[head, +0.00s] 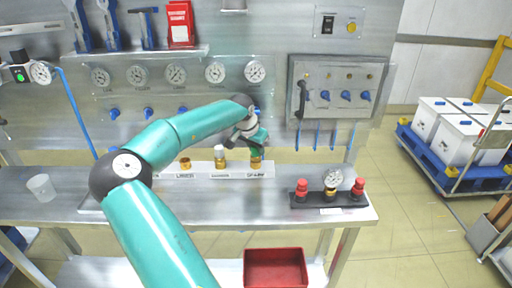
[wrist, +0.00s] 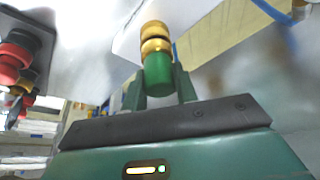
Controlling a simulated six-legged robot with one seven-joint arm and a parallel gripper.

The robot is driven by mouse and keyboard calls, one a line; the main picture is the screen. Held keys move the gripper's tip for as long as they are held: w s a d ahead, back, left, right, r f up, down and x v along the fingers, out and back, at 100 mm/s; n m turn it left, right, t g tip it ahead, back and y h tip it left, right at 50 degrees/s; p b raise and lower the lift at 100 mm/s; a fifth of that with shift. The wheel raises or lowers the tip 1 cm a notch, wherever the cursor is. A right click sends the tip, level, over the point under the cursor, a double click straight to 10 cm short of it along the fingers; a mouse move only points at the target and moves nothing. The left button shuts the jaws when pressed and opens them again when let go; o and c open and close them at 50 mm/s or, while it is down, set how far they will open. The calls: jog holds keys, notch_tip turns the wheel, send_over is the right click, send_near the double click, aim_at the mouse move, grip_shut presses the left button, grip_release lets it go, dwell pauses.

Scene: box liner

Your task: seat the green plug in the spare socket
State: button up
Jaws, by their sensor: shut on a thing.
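My gripper (wrist: 159,82) is shut on the green plug (wrist: 158,72), with one finger on each side of it. In the wrist view, brass rings (wrist: 155,38) line up with the plug's far end and look to touch it; I cannot tell how deep the plug sits. In the head view, my gripper (head: 256,142) is over the right end of the white socket block (head: 228,173), just above a brass fitting (head: 256,162). The plug is hard to make out there. The block's label there is too small to read surely.
A white-capped fitting (head: 219,155) and an open brass fitting (head: 185,163) stand left on the block. A black bar (head: 316,200) with red knobs and a gauge lies to the right. A clear cup (head: 41,187) is far left. Bare bench separates block and bar.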

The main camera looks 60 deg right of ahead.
jog(key=shift+f, duration=0.15)
jog(key=o, duration=1.1)
jog(key=v, duration=1.3)
jog(key=shift+a+r, duration=0.2)
jog(key=shift+r, duration=0.15)
